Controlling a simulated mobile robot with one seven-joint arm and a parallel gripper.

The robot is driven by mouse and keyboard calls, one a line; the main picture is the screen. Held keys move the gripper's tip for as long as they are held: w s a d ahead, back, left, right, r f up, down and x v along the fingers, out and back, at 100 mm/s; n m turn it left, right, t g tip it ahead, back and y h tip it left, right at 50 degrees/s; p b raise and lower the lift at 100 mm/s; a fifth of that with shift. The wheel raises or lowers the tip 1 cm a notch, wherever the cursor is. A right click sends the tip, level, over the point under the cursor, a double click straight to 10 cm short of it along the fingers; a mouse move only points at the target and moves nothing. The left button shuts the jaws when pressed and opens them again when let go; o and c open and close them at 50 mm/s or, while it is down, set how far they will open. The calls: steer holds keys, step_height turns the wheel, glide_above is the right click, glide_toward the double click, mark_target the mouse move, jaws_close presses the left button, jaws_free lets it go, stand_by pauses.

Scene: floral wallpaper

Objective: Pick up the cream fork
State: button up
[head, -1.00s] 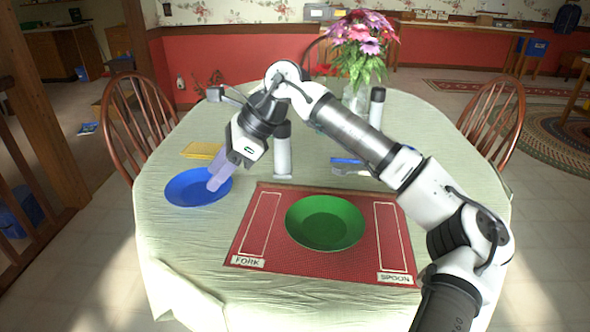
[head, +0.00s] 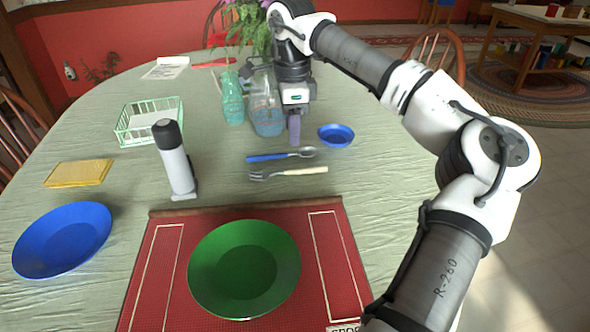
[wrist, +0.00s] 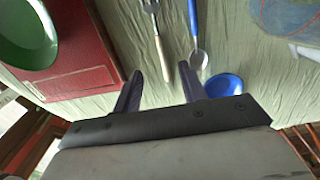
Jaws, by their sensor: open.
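The cream fork (head: 304,170) lies flat on the tablecloth just beyond the red placemat, its metal tines to the left and cream handle to the right. In the wrist view the cream handle (wrist: 160,55) shows between and beyond my fingertips, the tines running off the top edge. My gripper (head: 294,138) points down above the table, behind the fork and the blue-handled spoon (head: 270,156) in the head view. In the wrist view my gripper (wrist: 160,76) is open and empty. The spoon (wrist: 193,20) lies right beside the fork, roughly parallel.
A small blue bowl (head: 336,134) is right of the spoon. A glass pitcher (head: 266,115) and a teal vase (head: 232,100) stand behind. A grey-black bottle (head: 176,165) stands left. A green plate (head: 244,270) sits on the red placemat (head: 325,245); a blue plate (head: 62,240) is left.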

mark_target(292, 169)
step_height(292, 169, down, 10)
steer(key=shift+a+f, duration=0.1)
steer(key=shift+f, duration=0.05)
jaws_close()
stand_by(0.5)
